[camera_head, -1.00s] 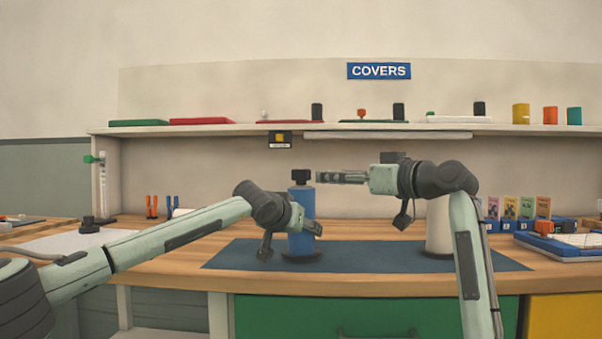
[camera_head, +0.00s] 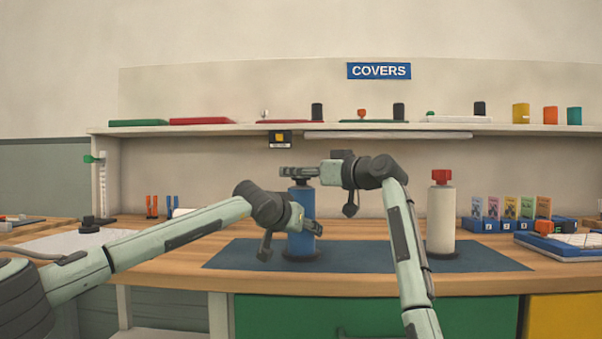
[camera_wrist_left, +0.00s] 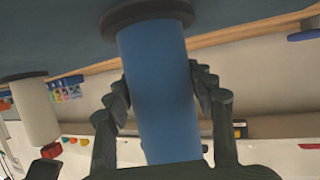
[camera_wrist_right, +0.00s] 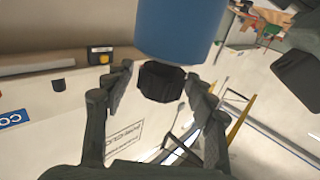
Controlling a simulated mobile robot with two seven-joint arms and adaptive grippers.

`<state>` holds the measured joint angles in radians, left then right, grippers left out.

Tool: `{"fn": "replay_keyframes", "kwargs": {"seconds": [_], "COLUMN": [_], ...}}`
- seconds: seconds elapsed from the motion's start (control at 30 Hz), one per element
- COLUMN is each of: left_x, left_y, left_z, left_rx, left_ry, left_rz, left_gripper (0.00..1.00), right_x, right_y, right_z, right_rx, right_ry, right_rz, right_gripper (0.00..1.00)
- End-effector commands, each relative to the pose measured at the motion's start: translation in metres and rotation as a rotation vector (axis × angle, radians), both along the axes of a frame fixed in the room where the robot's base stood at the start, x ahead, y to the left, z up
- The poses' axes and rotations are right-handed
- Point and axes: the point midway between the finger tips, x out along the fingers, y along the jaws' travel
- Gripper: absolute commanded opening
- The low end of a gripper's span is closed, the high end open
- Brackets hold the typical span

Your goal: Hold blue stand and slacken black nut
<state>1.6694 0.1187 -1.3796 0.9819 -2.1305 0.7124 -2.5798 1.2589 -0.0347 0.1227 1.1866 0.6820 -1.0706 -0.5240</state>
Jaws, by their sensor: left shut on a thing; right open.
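The blue stand (camera_head: 302,208) is upright on the dark blue mat (camera_head: 230,255); it also shows in the left wrist view (camera_wrist_left: 158,85). My left gripper (camera_head: 312,238) is shut on the stand's lower part, with a finger on each side (camera_wrist_left: 160,85). The black nut (camera_wrist_right: 160,82) sits on top of the stand and is mostly hidden behind my right gripper in the head view. My right gripper (camera_head: 290,171) is level with the nut. In the right wrist view its open fingers (camera_wrist_right: 160,90) lie on either side of the nut, with gaps visible.
A white stand (camera_head: 440,220) with a red nut (camera_head: 441,176) stands on the mat to the right. Small cards in blue holders (camera_head: 500,222) are further right. A shelf (camera_head: 230,130) with covers and knobs runs above the bench.

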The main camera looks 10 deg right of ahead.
Motion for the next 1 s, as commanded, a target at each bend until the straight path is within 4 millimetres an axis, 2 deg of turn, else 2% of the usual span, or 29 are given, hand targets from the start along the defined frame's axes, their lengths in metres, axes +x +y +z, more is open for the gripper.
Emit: {"fn": "replay_keyframes", "kwargs": {"seconds": [0.17, 0.2, 0.6, 0.77, 1.0], "left_x": [-0.0001, -0.0001, -0.0002, -0.0001, -0.0003], "left_y": [-0.0005, -0.0005, -0.0006, -0.0005, -0.001], "left_z": [0.0049, 0.0049, 0.0049, 0.0049, 0.0053], "left_rx": [-0.004, -0.004, -0.004, -0.004, -0.003], "left_ry": [-0.007, -0.007, -0.007, -0.007, -0.008], "left_rz": [-0.002, -0.002, -0.002, -0.002, -0.003], "left_gripper": [0.0, 0.0, 0.0, 0.0, 0.0], "right_x": [0.0, 0.0, 0.0001, 0.0011, 0.0024], "right_y": [0.0, 0.0, -0.0004, -0.0011, -0.0023], "right_z": [0.0002, 0.0002, 0.0, -0.0008, -0.0012], "right_rx": [0.0, 0.0, 0.0, -0.002, -0.001], "right_ry": [0.0, 0.0, 0.0, 0.003, 0.01], "right_rz": [0.0, 0.0, -0.001, 0.025, 0.224], "right_gripper": [0.56, 0.54, 0.05, 0.04, 0.04]}}
